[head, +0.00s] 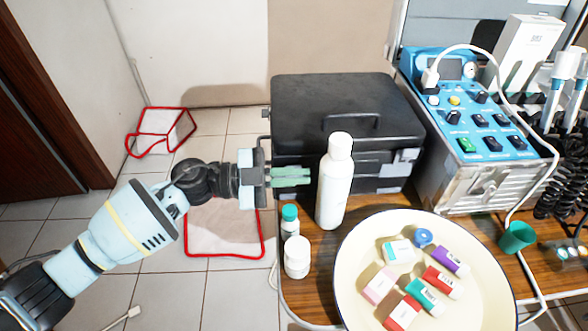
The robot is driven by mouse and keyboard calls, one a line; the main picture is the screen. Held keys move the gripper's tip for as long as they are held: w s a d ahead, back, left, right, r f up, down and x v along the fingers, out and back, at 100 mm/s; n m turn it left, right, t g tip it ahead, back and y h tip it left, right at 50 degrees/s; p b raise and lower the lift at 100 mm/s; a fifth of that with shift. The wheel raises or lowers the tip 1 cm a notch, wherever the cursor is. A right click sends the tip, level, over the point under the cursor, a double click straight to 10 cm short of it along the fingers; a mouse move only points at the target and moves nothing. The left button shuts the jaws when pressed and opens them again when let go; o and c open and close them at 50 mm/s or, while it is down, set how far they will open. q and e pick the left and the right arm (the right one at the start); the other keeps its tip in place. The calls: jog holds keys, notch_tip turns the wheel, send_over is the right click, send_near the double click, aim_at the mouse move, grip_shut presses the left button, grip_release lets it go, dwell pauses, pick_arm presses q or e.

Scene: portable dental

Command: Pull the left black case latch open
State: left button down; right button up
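The black case (345,100) stands closed on the wooden table, its front facing me. A light grey latch (400,162) shows on the right of its front. The left latch is not visible; my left gripper and the white bottle cover that part of the front. My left gripper (291,177) reaches in from the left, its pale green fingers level and pointing right, at the left part of the case front. The fingers look close together; whether they touch the case or have something between them cannot be told. My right gripper is out of view.
A tall white bottle (336,185) stands just right of my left fingertips. A green-capped bottle (290,222) and a white jar (297,258) stand below them. A cream basin (355,285) with small boxes is in front, a blue control unit (470,115) at right.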

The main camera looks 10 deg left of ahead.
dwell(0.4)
pick_arm(q)
jog(key=c, duration=1.9)
grip_release()
jog(key=s+a, duration=0.1)
jog(key=a, duration=0.6)
jog(key=shift+s+a, duration=0.3)
jog(key=shift+a, duration=0.1)
jog(key=shift+d+f, duration=0.1)
